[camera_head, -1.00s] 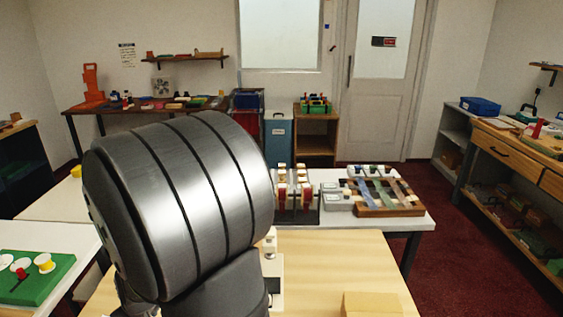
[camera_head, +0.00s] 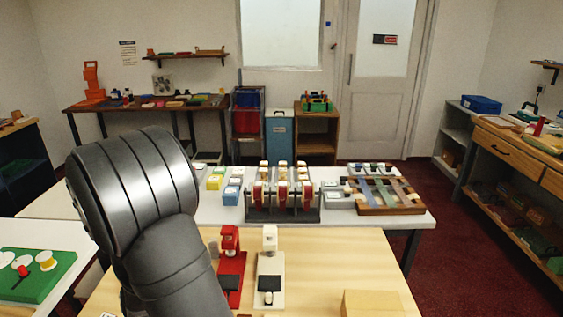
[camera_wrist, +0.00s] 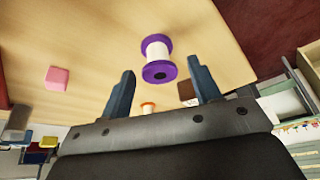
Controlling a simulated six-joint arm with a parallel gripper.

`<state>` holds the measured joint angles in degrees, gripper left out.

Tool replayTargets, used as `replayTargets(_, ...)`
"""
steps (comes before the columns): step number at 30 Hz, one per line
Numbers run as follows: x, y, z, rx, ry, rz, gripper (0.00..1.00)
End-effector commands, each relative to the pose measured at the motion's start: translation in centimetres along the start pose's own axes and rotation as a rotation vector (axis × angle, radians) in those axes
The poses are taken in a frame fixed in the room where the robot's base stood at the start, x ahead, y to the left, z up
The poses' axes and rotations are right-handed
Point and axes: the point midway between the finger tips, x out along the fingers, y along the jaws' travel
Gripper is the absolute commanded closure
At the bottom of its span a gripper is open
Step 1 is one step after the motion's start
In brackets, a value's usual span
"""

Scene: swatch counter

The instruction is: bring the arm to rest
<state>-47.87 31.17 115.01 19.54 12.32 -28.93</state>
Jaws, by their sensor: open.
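My arm (camera_head: 150,215) stands at the left of the wooden counter (camera_head: 345,265) in the head view, bent, with its end hidden. My gripper (camera_wrist: 162,72) shows in the wrist view with its two blue-grey fingers spread apart. A purple spool with white thread (camera_wrist: 158,50) appears between and beyond the fingertips, on the wooden surface. I see nothing held, and the spool's distance from the fingers is hard to judge.
A red device (camera_head: 230,265) and a white device (camera_head: 270,265) stand on the counter right of my arm, with a tan block (camera_head: 372,304) at the front. The wrist view shows a pink block (camera_wrist: 57,78) and an orange-ended spool (camera_wrist: 147,106). A spool rack (camera_head: 283,214) stands behind.

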Motion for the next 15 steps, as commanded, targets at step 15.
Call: replayTargets(15, -3.8, 1.3, -1.0, 0.005, 0.002, 0.003, 0.43)
